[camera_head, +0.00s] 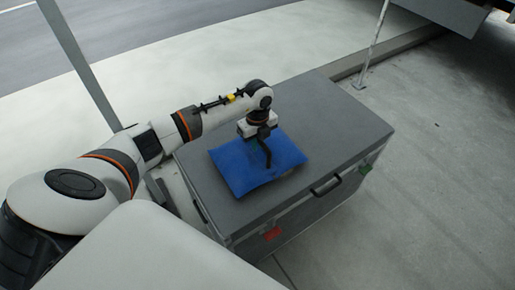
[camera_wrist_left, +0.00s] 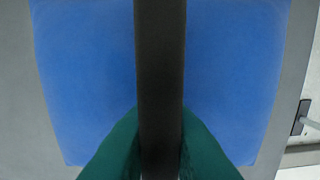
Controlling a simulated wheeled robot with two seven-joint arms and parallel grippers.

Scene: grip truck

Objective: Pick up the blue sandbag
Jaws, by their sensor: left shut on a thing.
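The blue sandbag (camera_head: 239,171) lies flat on top of a grey case (camera_head: 325,115). A dark strap stands up across its middle. My left gripper (camera_head: 266,150) points down over the bag's middle and is shut on the strap. In the left wrist view the blue sandbag (camera_wrist_left: 85,70) fills most of the picture. The dark strap runs down its centre, between the green fingertips of my left gripper (camera_wrist_left: 160,150). The bag seems to rest on the lid; no gap shows below it. My right gripper is not in view.
The case has a handle (camera_head: 325,186) on its front side and stands on concrete paving. A thin pole (camera_head: 374,45) stands behind it, and a grey post (camera_head: 80,60) rises at the left. Part of a larger dark structure shows at the top right.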

